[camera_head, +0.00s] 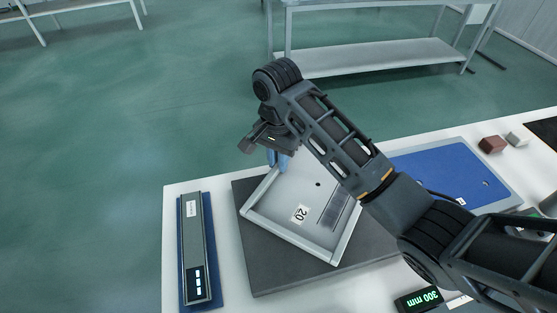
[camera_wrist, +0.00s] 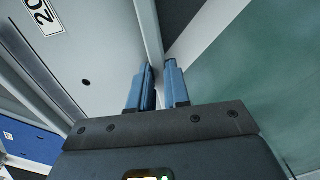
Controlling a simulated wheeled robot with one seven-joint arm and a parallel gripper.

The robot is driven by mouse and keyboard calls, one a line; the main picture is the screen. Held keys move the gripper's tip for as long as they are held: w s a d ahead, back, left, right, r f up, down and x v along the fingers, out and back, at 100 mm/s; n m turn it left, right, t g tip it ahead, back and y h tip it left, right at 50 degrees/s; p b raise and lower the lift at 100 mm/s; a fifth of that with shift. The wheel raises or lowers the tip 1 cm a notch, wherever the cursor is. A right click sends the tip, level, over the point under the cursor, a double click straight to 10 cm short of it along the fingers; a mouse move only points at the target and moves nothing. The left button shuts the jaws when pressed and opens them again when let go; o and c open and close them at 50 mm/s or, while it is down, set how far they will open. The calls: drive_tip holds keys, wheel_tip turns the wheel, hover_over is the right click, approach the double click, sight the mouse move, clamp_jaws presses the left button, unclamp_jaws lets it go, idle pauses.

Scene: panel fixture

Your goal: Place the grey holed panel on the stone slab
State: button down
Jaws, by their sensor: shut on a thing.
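The grey holed panel (camera_head: 285,197) is a pale tray-like plate with a raised rim, a "20" label and a small dark hole. It lies over the dark stone slab (camera_head: 264,268), turned at an angle to the slab's edges. I cannot tell whether it touches the slab or is held just above it. My gripper (camera_head: 278,160) has blue fingers and is shut on the panel's rim at its far-left side. In the wrist view the panel (camera_wrist: 108,50) fills the upper left, with its rim between the blue fingers (camera_wrist: 160,88). My arm hides the panel's right side.
A grey bar device on a blue base (camera_head: 194,250) stands left of the slab on the white table (camera_head: 173,215). A blue plate (camera_head: 440,172) lies to the right, with a brown block (camera_head: 492,144) beyond it. A "300 mm" display (camera_head: 419,299) is at the near edge.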

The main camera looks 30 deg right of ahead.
drive_tip(key=c, duration=1.1)
unclamp_jaws()
wheel_tip(320, 180, up, 12)
drive_tip(key=p, duration=0.5)
drive_tip(key=shift+w, duration=0.1)
drive_tip(key=shift+a, duration=0.1)
